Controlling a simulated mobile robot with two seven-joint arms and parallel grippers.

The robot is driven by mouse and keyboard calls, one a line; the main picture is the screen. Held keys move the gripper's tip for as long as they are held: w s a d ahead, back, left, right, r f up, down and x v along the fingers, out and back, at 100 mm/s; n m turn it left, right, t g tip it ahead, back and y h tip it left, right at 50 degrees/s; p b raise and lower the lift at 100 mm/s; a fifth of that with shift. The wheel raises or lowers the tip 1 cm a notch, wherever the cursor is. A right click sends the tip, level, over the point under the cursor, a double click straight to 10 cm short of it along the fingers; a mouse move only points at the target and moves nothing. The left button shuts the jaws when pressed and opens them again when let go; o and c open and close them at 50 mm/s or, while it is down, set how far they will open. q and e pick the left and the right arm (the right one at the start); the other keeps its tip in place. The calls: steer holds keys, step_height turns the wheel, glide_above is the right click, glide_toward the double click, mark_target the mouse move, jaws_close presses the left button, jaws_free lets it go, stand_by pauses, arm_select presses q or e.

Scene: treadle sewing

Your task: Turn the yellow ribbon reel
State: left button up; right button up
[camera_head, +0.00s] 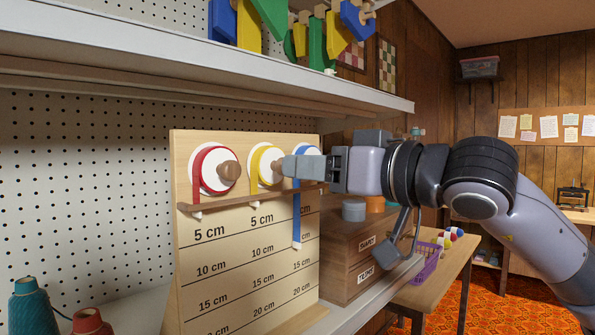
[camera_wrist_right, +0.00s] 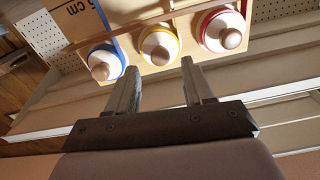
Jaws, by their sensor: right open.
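The yellow ribbon reel (camera_head: 262,166) is the middle one of three reels on an upright wooden board (camera_head: 185,270). It has a white disc and a wooden knob (camera_head: 275,171), and its short yellow ribbon end hangs just below the ledge. My right gripper (camera_head: 287,166) reaches in from the right, its fingertips close to this knob. In the right wrist view, the yellow reel (camera_wrist_right: 160,45) lies ahead, between the lines of the two open fingers (camera_wrist_right: 158,80). The fingers look empty. I cannot tell whether a fingertip touches the knob. My left gripper is not in view.
The red reel (camera_head: 209,170) is to the left. The blue reel (camera_head: 308,151) is to the right, partly hidden by my gripper, its ribbon (camera_head: 297,225) hanging longest. A shelf (camera_head: 200,58) runs above. Thread cones (camera_head: 32,308) stand at lower left, wooden drawers (camera_head: 345,250) at right.

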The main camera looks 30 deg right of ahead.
steer(key=v, duration=0.3)
steer(key=shift+s, duration=0.1)
stand_by(0.4)
